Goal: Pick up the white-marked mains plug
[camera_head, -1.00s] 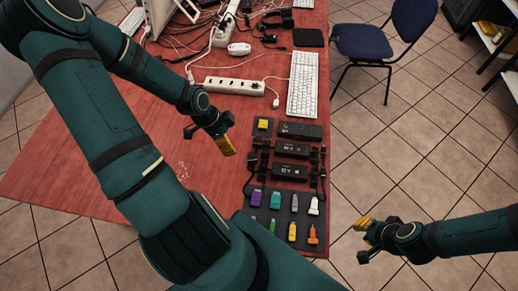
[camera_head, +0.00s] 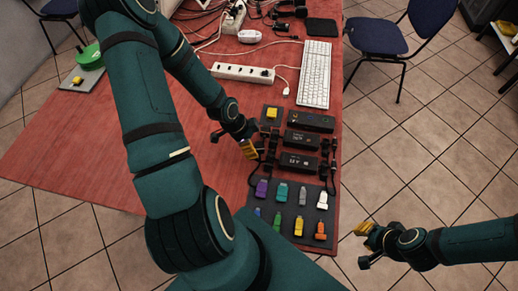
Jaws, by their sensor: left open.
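I cannot pick out a white mark on any mains plug at this size. Small black plugs and cables lie beside the black power bricks (camera_head: 299,162) on the red table (camera_head: 190,150), on both their left and right sides. My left gripper (camera_head: 250,149) is open, with yellow fingertips, just left of those bricks and partly over the black leads there. I cannot tell whether it touches anything. My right gripper (camera_head: 366,229) is off the table's right edge, over the tiled floor, and its opening is unclear.
A dark mat (camera_head: 290,212) holds several coloured connectors. A blue chair (camera_head: 376,36) stands right. A green round object (camera_head: 89,56) is at far left.

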